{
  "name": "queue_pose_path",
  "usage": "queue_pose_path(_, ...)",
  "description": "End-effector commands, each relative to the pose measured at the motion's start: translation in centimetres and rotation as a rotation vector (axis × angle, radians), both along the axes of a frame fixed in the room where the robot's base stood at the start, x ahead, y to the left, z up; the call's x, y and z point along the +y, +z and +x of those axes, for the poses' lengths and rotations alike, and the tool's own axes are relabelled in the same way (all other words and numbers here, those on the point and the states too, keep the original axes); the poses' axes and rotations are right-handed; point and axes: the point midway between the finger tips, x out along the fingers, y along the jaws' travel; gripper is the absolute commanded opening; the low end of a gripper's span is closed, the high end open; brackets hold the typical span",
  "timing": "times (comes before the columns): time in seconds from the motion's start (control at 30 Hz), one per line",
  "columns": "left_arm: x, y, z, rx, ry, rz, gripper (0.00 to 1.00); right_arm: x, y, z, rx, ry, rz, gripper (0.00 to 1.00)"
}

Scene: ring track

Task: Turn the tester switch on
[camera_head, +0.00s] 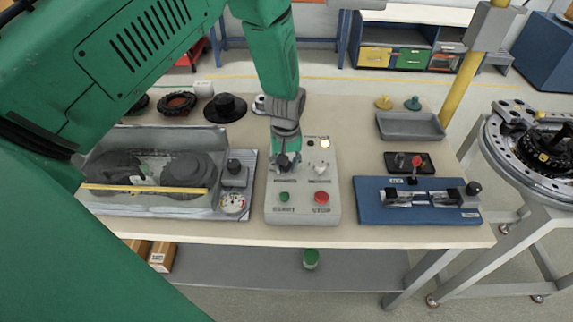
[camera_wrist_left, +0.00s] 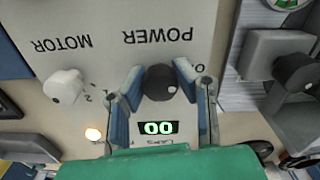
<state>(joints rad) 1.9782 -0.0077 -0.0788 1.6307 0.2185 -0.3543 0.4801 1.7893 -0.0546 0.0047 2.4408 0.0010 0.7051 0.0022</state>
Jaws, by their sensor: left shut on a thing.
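The tester panel (camera_head: 300,207) is a light grey box in the middle of the bench. My left gripper (camera_head: 287,160) reaches down over its upper left part. In the left wrist view, its blue-padded fingers (camera_wrist_left: 158,90) stand on both sides of the black POWER knob (camera_wrist_left: 160,82) and are shut on it. The knob's white mark faces the lower right of that view. The LAPS display (camera_wrist_left: 158,128) is lit and reads 00. The white MOTOR knob (camera_wrist_left: 64,86) is beside it, apart from the fingers. A small lamp (camera_wrist_left: 94,134) glows. My right gripper is not in view.
A green button (camera_head: 284,197) and red STOP button (camera_head: 321,197) sit at the panel's front. A clear-walled grey unit (camera_head: 150,201) stands left; a blue fixture plate (camera_head: 380,212) lies right. Behind are a grey tray (camera_head: 410,127) and a black hat-shaped part (camera_head: 224,108).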

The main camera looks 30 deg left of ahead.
Motion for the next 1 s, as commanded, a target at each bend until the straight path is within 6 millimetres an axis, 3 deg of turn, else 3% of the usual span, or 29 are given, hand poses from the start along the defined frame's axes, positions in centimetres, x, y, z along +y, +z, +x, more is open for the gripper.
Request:
queue_pose_path(0.47,0.1,0.2,0.4,-0.009,0.014,0.001,0.00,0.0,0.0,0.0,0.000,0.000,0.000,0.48)
queue_pose_path(0.5,0.1,0.2,0.4,-0.009,0.014,0.001,0.35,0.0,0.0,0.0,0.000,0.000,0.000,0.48)
queue_pose_path(0.53,0.1,0.2,0.3,-0.009,0.014,0.001,0.46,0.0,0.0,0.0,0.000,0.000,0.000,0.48)
queue_pose_path(0.87,0.0,0.1,0.1,-0.004,0.013,0.000,0.48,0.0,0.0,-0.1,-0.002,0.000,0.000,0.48)
queue_pose_path(1.0,0.0,1.3,0.2,-0.006,0.012,0.001,0.48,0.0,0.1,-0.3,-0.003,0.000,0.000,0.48)
